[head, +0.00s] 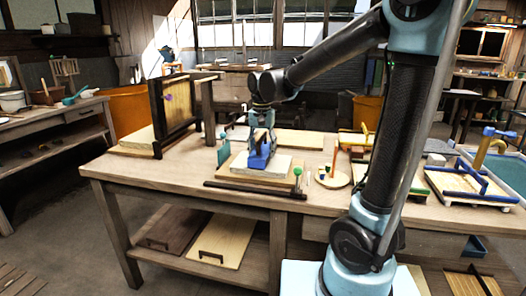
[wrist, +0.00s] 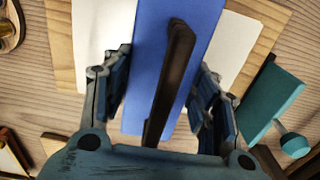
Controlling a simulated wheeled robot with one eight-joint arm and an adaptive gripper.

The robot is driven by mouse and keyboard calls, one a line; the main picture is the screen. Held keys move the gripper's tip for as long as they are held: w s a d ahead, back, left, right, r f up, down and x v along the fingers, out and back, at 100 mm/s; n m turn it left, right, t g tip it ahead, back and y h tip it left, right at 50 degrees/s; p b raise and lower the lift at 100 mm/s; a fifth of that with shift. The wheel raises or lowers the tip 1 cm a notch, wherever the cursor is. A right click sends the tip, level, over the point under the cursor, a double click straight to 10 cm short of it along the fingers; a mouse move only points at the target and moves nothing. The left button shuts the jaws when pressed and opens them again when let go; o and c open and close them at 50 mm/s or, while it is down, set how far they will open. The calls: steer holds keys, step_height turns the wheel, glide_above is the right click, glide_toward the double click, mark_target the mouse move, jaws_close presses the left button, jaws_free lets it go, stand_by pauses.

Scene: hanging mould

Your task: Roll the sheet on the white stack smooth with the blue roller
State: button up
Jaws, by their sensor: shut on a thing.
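The blue roller (head: 260,158) stands on the white stack (head: 282,165) on the table. In the wrist view the roller (wrist: 205,20) is a broad blue body with a dark bar handle along it. The white stack (wrist: 95,28) shows on both sides of it. My gripper (head: 262,138) points down over the stack. In the wrist view its fingers (wrist: 160,92) lie either side of the roller, and it is shut on the roller. The roller hides the middle of the stack. I cannot make out the sheet apart from the stack's white top.
A wooden board (head: 230,176) lies under the stack, with a dark strip (head: 255,191) in front. A teal block tool (wrist: 272,98) lies beside it. A framed mould (head: 176,115) stands at the table's left. A round tray (head: 340,181) is to the right. Bare table (head: 150,172) shows front left.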

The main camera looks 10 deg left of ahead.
steer(key=shift+w+a+f, duration=0.1)
steer(key=shift+w+a, duration=0.05)
steer(key=shift+a, duration=0.85)
steer(key=shift+c, duration=1.1)
steer(key=shift+o, duration=0.2)
steer(key=shift+w+a+f, duration=0.1)
steer(key=shift+a, duration=1)
steer(key=shift+w+a, duration=0.2)
steer(key=shift+a, duration=0.85)
steer(key=shift+w+a, duration=0.15)
steer(key=shift+a, duration=0.9)
steer(key=shift+c, duration=0.2)
steer(key=shift+r, duration=0.2)
step_height(320, 180, up, 7)
steer(key=shift+s, duration=0.1)
